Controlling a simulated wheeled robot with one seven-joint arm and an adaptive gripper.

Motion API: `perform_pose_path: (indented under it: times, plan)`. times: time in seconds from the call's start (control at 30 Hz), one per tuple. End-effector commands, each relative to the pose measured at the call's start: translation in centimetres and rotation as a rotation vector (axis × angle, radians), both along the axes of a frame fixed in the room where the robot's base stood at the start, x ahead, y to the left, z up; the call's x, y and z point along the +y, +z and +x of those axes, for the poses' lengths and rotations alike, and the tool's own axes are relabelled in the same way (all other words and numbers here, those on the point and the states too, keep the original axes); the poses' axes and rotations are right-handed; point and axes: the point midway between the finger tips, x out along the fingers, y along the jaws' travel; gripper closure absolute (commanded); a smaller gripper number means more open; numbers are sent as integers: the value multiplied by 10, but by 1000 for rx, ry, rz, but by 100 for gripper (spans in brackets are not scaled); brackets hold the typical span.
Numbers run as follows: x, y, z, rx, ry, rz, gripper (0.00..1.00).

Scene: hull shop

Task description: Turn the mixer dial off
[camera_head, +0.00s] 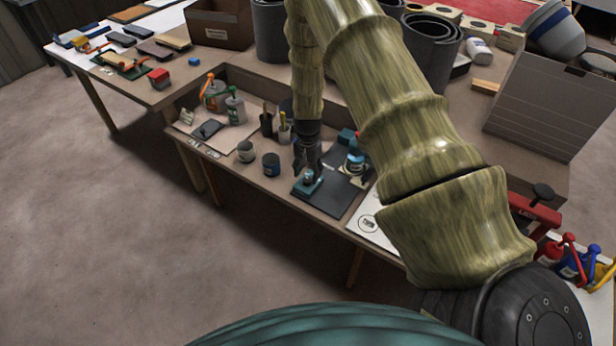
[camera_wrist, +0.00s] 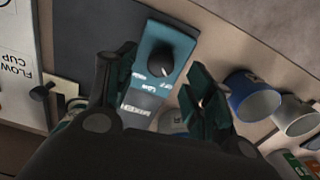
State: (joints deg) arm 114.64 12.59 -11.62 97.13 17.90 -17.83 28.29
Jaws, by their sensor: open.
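The mixer (camera_head: 305,188) is a small blue-teal unit on a dark mat on the bench, below my gripper (camera_head: 308,166) in the head view. In the wrist view the mixer's blue panel (camera_wrist: 143,101) carries a round black dial (camera_wrist: 171,58) with white lettering beside it, including what reads as "LOW" and "OFF". No contact is visible.
A blue cup (camera_wrist: 252,98) and a pale cup (camera_wrist: 295,116) stand right of the mixer in the wrist view. A white flow cup sheet (camera_wrist: 18,85) lies at left. Bottles (camera_head: 236,108) and brush pots (camera_head: 266,122) stand further left in the head view.

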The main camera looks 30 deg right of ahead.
Motion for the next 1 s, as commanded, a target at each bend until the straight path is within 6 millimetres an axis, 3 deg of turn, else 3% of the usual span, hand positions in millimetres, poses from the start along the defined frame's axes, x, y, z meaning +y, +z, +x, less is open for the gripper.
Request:
perform_pose_path:
  times: [0.3,0.5,1.0]
  plan:
    - [0,53,0,0,0,0,47]
    - [0,76,0,0,0,0,47]
    - [0,86,-1,1,0,0,47]
